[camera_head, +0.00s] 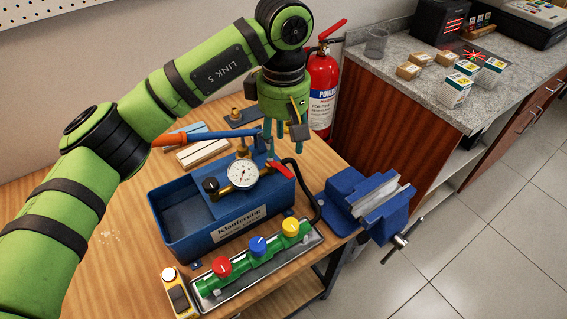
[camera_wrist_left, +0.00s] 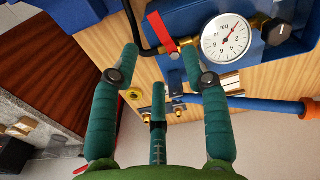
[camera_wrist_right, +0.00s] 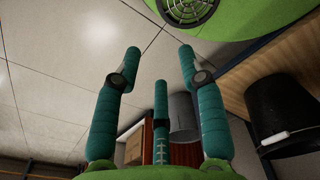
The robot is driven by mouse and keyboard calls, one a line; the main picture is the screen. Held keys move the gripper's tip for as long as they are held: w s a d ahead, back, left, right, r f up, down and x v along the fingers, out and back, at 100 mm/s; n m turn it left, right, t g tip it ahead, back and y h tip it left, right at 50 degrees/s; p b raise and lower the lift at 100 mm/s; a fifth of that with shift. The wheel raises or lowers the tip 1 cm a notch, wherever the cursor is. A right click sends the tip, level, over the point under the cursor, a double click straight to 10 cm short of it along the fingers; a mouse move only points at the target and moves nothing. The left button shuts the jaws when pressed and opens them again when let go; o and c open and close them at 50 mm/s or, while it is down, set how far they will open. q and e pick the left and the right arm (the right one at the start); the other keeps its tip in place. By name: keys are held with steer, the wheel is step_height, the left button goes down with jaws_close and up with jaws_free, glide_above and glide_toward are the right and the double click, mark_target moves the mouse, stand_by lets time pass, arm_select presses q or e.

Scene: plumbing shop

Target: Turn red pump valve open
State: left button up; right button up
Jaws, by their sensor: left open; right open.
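The blue pump (camera_head: 196,235) stands on the wooden bench with a white dial gauge (camera_head: 243,175) on top. The red pump valve (camera_head: 281,169) is a short red lever right of the gauge. It also shows in the left wrist view as a red strip (camera_wrist_left: 160,32), upright in the picture. My left gripper (camera_head: 284,145) is open and empty, above and behind the red lever. In the left wrist view the lever lies ahead of and between the open fingertips (camera_wrist_left: 160,55), with no visible contact. My right gripper (camera_wrist_right: 160,55) is open and empty, away from the bench.
The pump's long handle (camera_head: 195,136) with an orange end extends left behind the gauge. A blue vise (camera_head: 369,204) stands to the right. A manifold (camera_head: 255,258) with red, blue and yellow knobs lies in front. A fire extinguisher (camera_head: 321,92) stands behind.

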mark_target(283, 167)
arm_select(q)
step_height(283, 167, down, 2)
steer(key=shift+s+f+p, duration=0.15)
steer(key=shift+p, duration=0.45)
step_height(283, 167, down, 3)
steer(key=shift+f+p, duration=0.1)
steer(key=shift+p, duration=0.45)
steer(key=shift+f, duration=0.35)
jaws_close()
arm_select(e)
steer(key=r, duration=0.1)
steer(key=w+r, duration=0.1)
steer(key=shift+w+r, duration=0.15)
steer(key=shift+r, duration=0.25)
